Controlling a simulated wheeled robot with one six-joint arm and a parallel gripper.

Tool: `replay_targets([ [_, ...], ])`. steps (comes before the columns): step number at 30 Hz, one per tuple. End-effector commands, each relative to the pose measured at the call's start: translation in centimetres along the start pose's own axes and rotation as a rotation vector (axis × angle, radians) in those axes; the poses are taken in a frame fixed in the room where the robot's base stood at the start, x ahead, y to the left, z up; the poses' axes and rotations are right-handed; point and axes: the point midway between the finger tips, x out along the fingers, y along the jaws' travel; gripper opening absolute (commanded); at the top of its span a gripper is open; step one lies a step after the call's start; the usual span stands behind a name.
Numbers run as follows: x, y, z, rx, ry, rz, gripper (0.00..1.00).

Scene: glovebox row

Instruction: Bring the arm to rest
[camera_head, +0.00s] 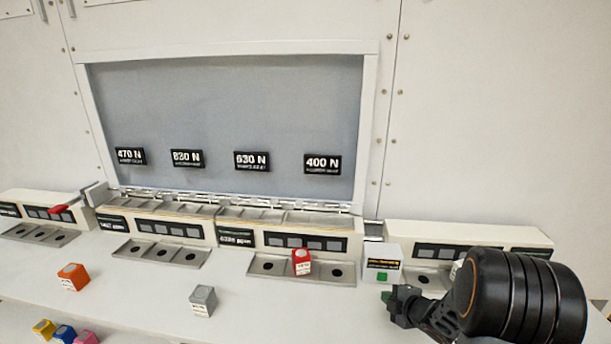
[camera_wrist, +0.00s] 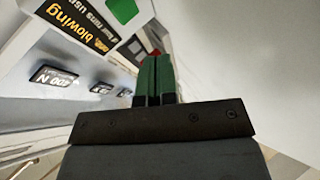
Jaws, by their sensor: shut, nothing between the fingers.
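My gripper (camera_head: 388,297) is at the lower right of the head view, at the end of my dark arm, in front of the white box with a green button. In the wrist view, my gripper's green fingers (camera_wrist: 155,77) are together with nothing between them. A bit of red shows just beyond the fingertips in the wrist view. My arm covers part of the right-hand console in the head view.
The white box (camera_head: 382,262) with a green patch stands close behind my gripper. A red block (camera_head: 302,262) sits on a tray. A grey block (camera_head: 203,301) and an orange block (camera_head: 72,277) stand on the white bench. Several small blocks lie lower left.

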Motion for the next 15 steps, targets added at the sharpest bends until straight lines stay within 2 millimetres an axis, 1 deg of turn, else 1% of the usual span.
replay_targets([
  [1, -0.5, 1.6, -0.3, 0.035, -0.077, 0.003, 0.0],
  [3, -1.6, 3.5, -0.6, 0.136, -0.212, 0.003, 0.0],
  [5, -3.1, 4.8, -1.1, 0.253, -0.33, 0.011, 0.0],
  [7, -5.2, 5.6, -2.1, 0.412, -0.45, 0.019, 0.0],
  [9, -7.4, 5.6, -3.7, 0.584, -0.547, 0.018, 0.0],
  [11, -9.3, 5.2, -5.3, 0.732, -0.614, 0.011, 0.0],
  [12, -10.5, 4.7, -6.5, 0.828, -0.65, -0.001, 0.0],
  [14, -12.1, 3.7, -8.3, 0.966, -0.691, -0.027, 0.0],
  [15, -13.2, 3.0, -9.6, 1.049, -0.713, -0.049, 0.0],
])
